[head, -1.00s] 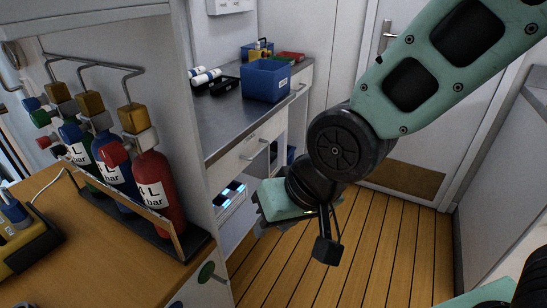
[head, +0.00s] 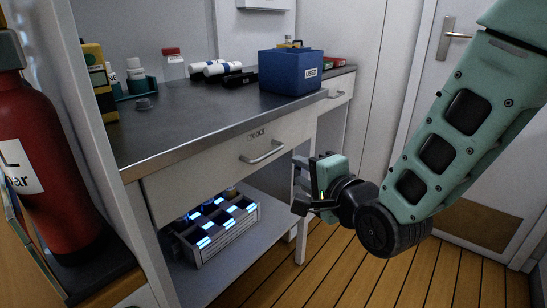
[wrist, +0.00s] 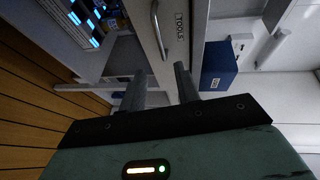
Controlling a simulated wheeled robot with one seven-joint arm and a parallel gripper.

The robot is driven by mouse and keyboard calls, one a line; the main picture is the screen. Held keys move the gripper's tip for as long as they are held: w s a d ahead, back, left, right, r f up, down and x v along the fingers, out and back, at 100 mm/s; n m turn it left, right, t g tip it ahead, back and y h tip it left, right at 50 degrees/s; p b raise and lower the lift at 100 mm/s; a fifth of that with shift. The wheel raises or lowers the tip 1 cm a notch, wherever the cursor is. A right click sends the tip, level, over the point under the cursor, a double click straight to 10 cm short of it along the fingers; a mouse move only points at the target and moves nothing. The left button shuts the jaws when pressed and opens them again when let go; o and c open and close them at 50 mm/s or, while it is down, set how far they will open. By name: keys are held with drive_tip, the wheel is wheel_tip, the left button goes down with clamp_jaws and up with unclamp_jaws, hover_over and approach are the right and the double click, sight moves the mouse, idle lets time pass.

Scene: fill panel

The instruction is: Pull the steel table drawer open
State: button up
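The drawer front (head: 205,178) is pale, labelled TOOLS, and sits flush under the steel table top (head: 190,122). Its bar handle (head: 263,152) shows in the head view, and the handle also shows in the wrist view (wrist: 158,30), at the top centre. My gripper (head: 303,184) is to the right of the handle, in front of the drawer and apart from it. In the wrist view my gripper's two fingers (wrist: 159,78) are spread with nothing between them, and the handle lies ahead of the gap.
A blue bin (head: 290,72) and bottles stand on the table top. A lit crate (head: 215,225) sits on the shelf below. A second drawer (head: 338,90) is farther back. A red cylinder (head: 45,160) stands at left. The wooden floor at right is clear.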

sight(270, 154)
drive_tip(key=b+x, duration=0.1)
drive_tip(key=x, duration=1.4)
drive_tip(key=shift+w+f+b, duration=0.1)
drive_tip(key=shift+w+b, duration=0.05)
drive_tip(key=shift+b, duration=0.15)
clamp_jaws()
